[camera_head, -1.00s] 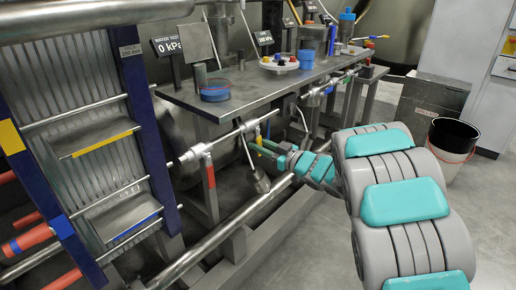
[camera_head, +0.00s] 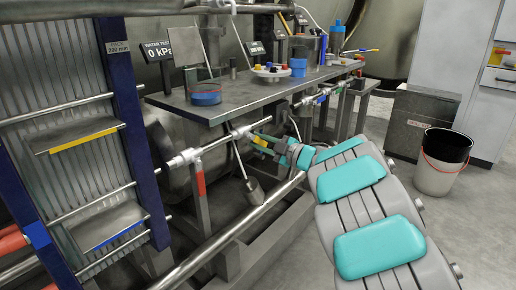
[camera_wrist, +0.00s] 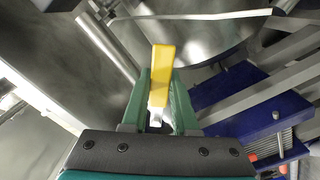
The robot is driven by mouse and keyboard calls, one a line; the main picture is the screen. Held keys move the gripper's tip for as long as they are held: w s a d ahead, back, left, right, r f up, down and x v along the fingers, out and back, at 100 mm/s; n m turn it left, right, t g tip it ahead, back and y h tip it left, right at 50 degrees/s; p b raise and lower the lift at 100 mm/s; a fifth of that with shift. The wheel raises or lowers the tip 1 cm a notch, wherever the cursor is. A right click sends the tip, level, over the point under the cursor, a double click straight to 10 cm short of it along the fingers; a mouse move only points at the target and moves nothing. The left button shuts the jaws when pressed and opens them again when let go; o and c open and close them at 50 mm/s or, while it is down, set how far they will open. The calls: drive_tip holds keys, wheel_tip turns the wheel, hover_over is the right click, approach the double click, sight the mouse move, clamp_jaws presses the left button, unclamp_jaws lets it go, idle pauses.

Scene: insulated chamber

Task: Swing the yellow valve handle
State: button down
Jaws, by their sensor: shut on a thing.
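The yellow valve handle (camera_wrist: 161,72) stands between the green fingers of my gripper (camera_wrist: 160,98) in the wrist view, and the fingers are shut on it. In the head view my gripper (camera_head: 262,141) is at the pipe below the front edge of the bench, and a small bit of the yellow handle (camera_head: 260,143) shows between the fingers. The valve body and the handle's pivot are mostly hidden by my gripper. The pale pipe (camera_head: 215,143) with its fitting runs left from there.
A metal bench (camera_head: 230,104) above the pipe carries a blue round container (camera_head: 206,95), a white disc with coloured knobs (camera_head: 271,71) and gauges. A blue-framed rack (camera_head: 135,120) stands left. A thick rail (camera_head: 235,232) runs low in front. A bucket (camera_head: 441,170) stands on open floor at right.

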drive_tip(key=shift+r, duration=0.1)
idle(0.4)
drive_tip(key=c, duration=0.7)
unclamp_jaws()
drive_tip(key=shift+d, duration=0.1)
drive_tip(key=v, duration=0.7)
drive_tip(key=shift+s+d, duration=0.2)
drive_tip(key=shift+d, duration=0.05)
drive_tip(key=shift+c, duration=0.2)
